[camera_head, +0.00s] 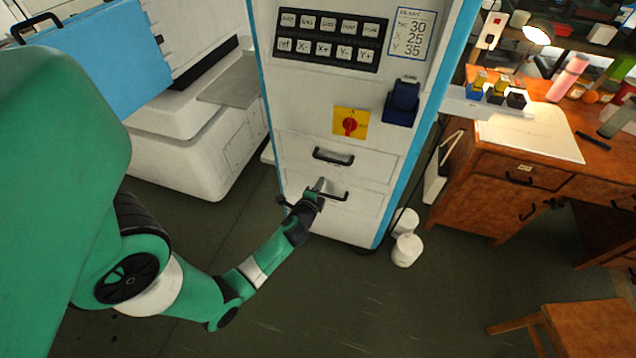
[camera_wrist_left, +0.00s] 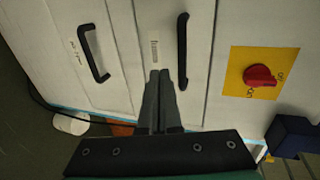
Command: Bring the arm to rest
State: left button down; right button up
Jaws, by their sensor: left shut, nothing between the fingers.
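My left arm (camera_head: 262,262) reaches in from the left in the head view. My left gripper (camera_head: 319,186) is in front of the white machine cabinet (camera_head: 290,150), between its two drawer handles. In the left wrist view the gripper (camera_wrist_left: 160,76) is shut and empty, its fingertips close to a small label beside the upper black handle (camera_wrist_left: 183,50). I cannot tell whether the tips touch the drawer front. The lower handle (camera_wrist_left: 92,53) is left of the fingers there. Both drawers look closed. My right gripper is not in view.
A red rotary switch (camera_head: 350,124) on a yellow plate and a dark blue holder (camera_head: 402,102) are above the drawers. White rolls (camera_head: 406,250) stand on the floor at the cabinet's right. A wooden desk (camera_head: 480,180) is at right. Floor in front is clear.

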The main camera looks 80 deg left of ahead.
pick_arm(q)
jog(key=shift+v, duration=1.15)
jog(key=shift+f, duration=0.15)
